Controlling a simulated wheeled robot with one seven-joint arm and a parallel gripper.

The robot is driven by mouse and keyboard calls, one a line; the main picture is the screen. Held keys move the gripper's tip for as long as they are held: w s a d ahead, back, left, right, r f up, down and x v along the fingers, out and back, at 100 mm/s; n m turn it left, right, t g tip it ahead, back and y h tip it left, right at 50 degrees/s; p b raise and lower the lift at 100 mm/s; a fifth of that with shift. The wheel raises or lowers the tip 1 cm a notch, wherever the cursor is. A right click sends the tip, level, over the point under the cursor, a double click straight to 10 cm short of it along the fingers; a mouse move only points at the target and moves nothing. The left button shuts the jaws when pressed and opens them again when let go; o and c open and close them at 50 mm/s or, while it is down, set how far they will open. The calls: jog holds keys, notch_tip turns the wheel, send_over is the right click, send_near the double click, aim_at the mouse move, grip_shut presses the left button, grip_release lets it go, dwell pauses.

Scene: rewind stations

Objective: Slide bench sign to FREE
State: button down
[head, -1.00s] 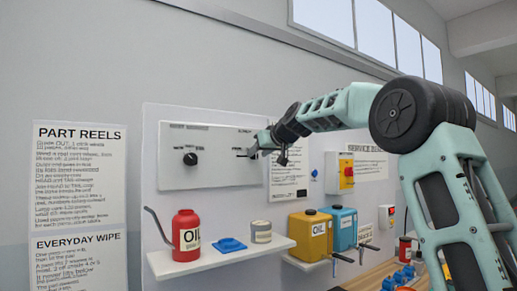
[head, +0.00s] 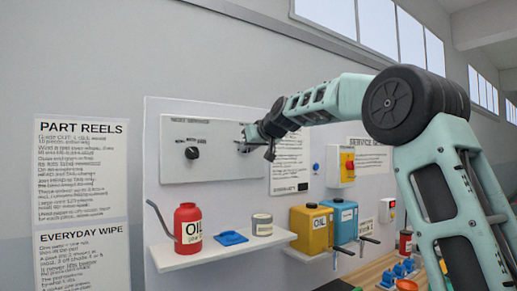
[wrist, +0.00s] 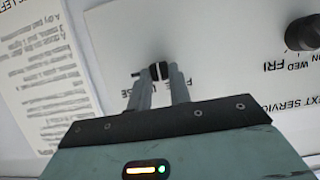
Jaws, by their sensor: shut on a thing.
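The bench sign is on a white wall panel (head: 222,170), at the panel's right side. In the wrist view its small black slider knob (wrist: 158,70) sits between my fingertips. My gripper (head: 245,142) reaches the panel from the right, and it also shows in the wrist view (wrist: 160,78), closed on the knob. The sign's lettering is upside down there and partly hidden by my fingers; "USE" and parts of another word show. Which word the knob stands at cannot be told. In the head view the gripper hides the knob.
A black dial (head: 192,152) is left of the sign on the same panel. Below, a shelf (head: 215,251) holds a red oil can (head: 188,229), a blue item (head: 231,238) and a grey tin (head: 262,225). A printed notice (head: 289,165) hangs right of the panel.

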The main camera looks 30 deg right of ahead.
jog(key=shift+a, duration=1.2)
jog(key=c, duration=1.3)
grip_release()
jog(key=shift+a, duration=0.15)
jog(key=shift+s, duration=0.15)
jog(key=shift+s+r, duration=0.2)
jog(key=shift+s, duration=0.15)
jog(key=b+v, duration=0.5)
jog(key=v, duration=1.1)
jog(key=shift+s+b, duration=0.25)
jog(key=shift+b, duration=0.05)
